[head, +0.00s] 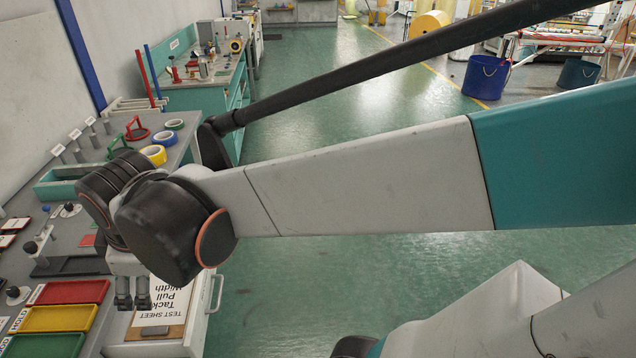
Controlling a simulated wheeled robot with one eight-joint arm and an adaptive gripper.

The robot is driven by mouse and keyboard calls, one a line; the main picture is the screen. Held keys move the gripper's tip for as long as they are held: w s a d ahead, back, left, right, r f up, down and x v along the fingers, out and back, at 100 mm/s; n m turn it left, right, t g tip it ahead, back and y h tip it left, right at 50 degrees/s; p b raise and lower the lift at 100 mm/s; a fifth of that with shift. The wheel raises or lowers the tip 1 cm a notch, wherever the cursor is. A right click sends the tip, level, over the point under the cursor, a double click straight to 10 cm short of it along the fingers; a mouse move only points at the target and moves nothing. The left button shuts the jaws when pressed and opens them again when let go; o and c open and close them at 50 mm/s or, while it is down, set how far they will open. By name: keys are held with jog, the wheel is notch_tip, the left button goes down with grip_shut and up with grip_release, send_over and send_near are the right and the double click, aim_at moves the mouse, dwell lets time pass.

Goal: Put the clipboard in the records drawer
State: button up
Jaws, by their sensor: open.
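The clipboard (176,331) is a brown board with a white paper headed "TEST SHEET". It lies in or over a pulled-out white drawer (197,333) at the lower left, beside the bench; I cannot tell whether it rests flat on the drawer's floor. The drawer has a handle (218,292) on its front, and no label on it can be read. My gripper (133,304) points down at the clipboard's left edge with its fingers open. I cannot tell whether the fingers touch the clipboard. My arm hides part of the bench and of the area above the drawer.
Red (72,292), yellow (55,318) and green (42,346) trays sit on the bench left of the drawer. The green floor (290,290) right of the drawer is clear.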

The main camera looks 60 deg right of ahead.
jog(key=s+r+m+t, duration=0.1)
jog(key=s+m+t, duration=0.1)
jog(key=s+m, duration=0.5)
jog(key=shift+s+d+m, duration=0.15)
jog(key=shift+d+m, duration=0.15)
jog(key=shift+m, duration=0.4)
